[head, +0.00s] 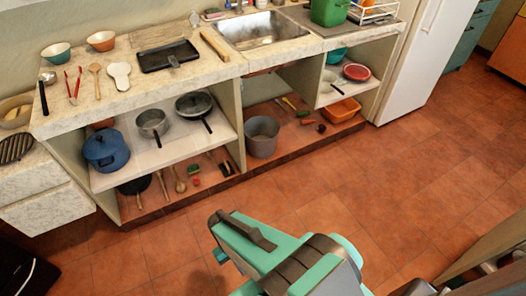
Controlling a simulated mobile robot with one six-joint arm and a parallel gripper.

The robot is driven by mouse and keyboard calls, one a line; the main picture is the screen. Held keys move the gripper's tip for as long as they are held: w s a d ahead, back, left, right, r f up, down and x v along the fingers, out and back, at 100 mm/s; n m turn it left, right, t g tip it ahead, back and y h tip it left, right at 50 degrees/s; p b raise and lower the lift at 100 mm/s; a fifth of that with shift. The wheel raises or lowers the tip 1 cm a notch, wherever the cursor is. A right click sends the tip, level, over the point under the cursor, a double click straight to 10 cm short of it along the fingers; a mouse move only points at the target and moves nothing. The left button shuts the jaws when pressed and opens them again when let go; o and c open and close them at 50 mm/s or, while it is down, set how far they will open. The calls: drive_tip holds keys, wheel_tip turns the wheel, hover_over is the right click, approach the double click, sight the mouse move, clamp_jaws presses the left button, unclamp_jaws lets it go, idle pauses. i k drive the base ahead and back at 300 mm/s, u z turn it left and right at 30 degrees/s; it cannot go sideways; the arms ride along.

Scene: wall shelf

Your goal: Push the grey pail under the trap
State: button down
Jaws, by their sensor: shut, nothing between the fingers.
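The grey pail (262,140) stands upright on the low floor board of the open bay under the sink (262,32). It is at the left of that bay, close to the upright panel on its left, near the board's front edge. The trap is not visible; the countertop front hides the space below the sink. My teal and dark grey arm (285,255) reaches into the bottom of the picture, over the floor and well in front of the pail. My gripper's fingers do not show.
Carrots and other small items (302,112) lie on the board right of the pail. An orange tub (341,110) stands further right. The left bay holds a blue pot (106,150) and pans. Open tiled floor (330,180) lies before the bay.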

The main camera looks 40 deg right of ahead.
sight(261, 133)
drive_tip(key=i, duration=1.05)
drive_tip(key=z, duration=0.2)
